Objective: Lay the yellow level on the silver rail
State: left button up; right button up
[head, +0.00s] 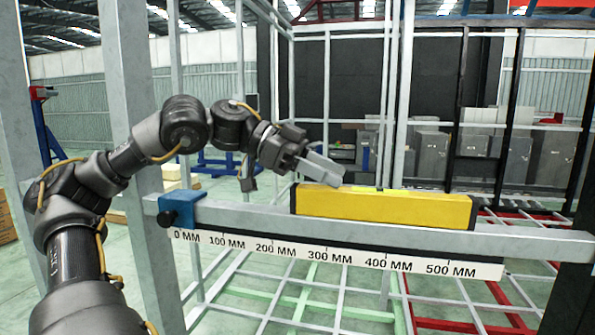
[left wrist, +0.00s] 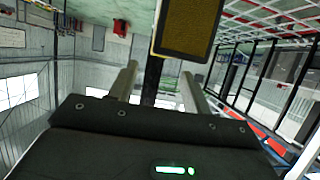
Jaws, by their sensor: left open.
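The yellow level (head: 385,206) lies lengthwise along the top of the silver rail (head: 535,243), over roughly the 250 to 500 mm marks. It looks parallel to the rail and in contact with it. My left gripper (head: 328,170) is open and empty, just above and behind the level's left part, apart from it as far as I can tell. In the left wrist view the open fingers (left wrist: 158,74) have nothing between them, and the end of the level (left wrist: 188,27) shows beyond them. My right gripper is not in view.
A blue stop block (head: 182,209) with a dark knob sits at the rail's left end. A white millimetre scale (head: 345,257) runs below the rail. Grey upright posts (head: 397,100) stand behind, and green and red frame bars lie below. The rail's right end is bare.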

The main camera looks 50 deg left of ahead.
pick_arm(q)
jog(key=b+v, duration=0.2)
jog(key=v, duration=0.4)
jog(key=shift+s+a+r, duration=0.1)
jog(key=shift+a+r, duration=0.05)
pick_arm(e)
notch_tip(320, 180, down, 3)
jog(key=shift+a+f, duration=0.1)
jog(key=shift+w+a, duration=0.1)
